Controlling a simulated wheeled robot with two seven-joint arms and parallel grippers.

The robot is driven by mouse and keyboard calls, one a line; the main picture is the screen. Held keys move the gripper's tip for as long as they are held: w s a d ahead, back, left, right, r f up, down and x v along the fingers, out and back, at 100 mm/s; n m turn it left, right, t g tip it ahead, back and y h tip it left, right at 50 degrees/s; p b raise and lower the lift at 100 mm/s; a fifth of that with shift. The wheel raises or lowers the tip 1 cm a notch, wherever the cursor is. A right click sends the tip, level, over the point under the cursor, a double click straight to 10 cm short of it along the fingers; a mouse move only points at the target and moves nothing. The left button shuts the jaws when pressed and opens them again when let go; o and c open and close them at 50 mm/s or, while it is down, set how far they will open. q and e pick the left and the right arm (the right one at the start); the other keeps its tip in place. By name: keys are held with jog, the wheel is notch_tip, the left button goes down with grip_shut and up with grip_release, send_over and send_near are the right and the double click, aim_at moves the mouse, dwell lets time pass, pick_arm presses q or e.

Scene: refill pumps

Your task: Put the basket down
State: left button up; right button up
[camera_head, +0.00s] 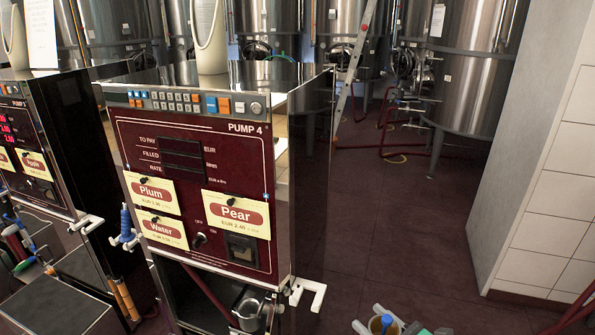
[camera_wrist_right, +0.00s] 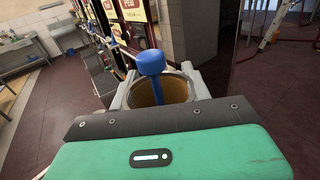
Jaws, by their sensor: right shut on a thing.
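My right gripper (camera_head: 385,322) shows at the bottom edge of the head view, right of pump 4, partly cut off. In the right wrist view its grey fingers (camera_wrist_right: 158,85) are shut on a round, open container with a brown inside, which I take to be the basket (camera_wrist_right: 178,91). My left gripper is in neither view.
Pump 4 (camera_head: 200,140) stands left of my right gripper, with a metal cup (camera_head: 249,313) low on its front. A white tiled wall (camera_head: 555,190) is at right. Dark floor (camera_head: 400,230) between them is clear. Steel tanks (camera_head: 475,65) and a ladder (camera_head: 353,70) stand behind.

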jog(key=s+d+f+m+t+h, duration=0.25)
jog(key=s+d+m+h, duration=0.3)
jog(key=d+h, duration=0.3)
jog(key=shift+w+a+r+m+t+h, duration=0.1)
jog(key=shift+a+r+m+t+h, duration=0.1)
jog(key=shift+a+m+h, duration=0.25)
jog(key=shift+w+a+r+m+t+h, duration=0.1)
jog(key=shift+a+r+m+t+h, duration=0.15)
jog(key=shift+a, duration=0.35)
jog(key=shift+w+a+r+m+t+h, duration=0.15)
jog(key=shift+a+m+h, duration=0.1)
jog(key=shift+a+h, duration=0.25)
dwell(0.6)
